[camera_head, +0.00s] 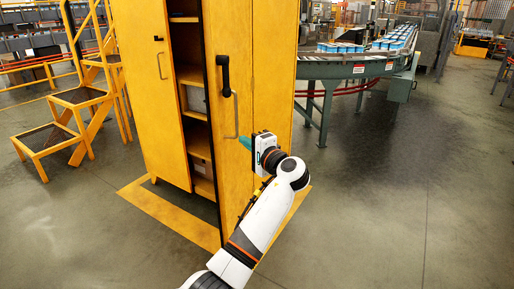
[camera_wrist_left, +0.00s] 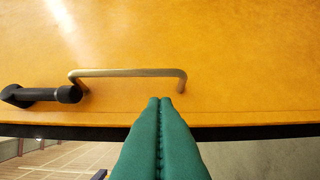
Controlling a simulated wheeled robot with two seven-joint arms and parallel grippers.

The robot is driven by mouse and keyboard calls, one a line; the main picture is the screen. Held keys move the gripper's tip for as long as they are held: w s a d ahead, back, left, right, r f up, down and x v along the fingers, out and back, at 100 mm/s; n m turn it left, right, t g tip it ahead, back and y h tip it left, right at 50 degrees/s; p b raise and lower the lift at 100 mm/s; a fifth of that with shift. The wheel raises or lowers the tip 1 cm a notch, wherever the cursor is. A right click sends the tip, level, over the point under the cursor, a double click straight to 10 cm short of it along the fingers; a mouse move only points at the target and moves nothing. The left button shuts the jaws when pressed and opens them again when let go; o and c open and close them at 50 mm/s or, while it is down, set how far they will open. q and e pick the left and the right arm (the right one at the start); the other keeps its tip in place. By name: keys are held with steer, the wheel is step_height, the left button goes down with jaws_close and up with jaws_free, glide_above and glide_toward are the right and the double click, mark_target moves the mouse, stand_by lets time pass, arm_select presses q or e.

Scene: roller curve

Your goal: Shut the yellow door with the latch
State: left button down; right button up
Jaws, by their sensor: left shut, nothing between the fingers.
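The yellow door with the latch (camera_head: 268,75) stands ajar on the right side of a yellow cabinet. It carries a black latch handle (camera_head: 225,75) and, below that, a metal bar handle (camera_head: 236,116). My left gripper (camera_head: 244,142) is in front of this door, just below and right of the bar handle. In the left wrist view its green fingers (camera_wrist_left: 166,101) are shut and empty, with tips close to one end of the bar handle (camera_wrist_left: 128,73). The black latch (camera_wrist_left: 40,95) shows at left there. I cannot tell whether the fingertips touch the door. My right gripper is not in view.
Yellow steps (camera_head: 80,105) stand at left. A green conveyor (camera_head: 340,68) runs behind at right. The floor at right is clear.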

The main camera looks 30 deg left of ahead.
mark_target(221, 133)
arm_select(q)
steer(key=a+p, duration=0.1)
steer(key=a, duration=0.4)
steer(key=shift+w+a, duration=0.1)
steer(key=shift+a, duration=0.55)
steer(key=shift+s+a, duration=0.1)
steer(key=shift+s, duration=0.1)
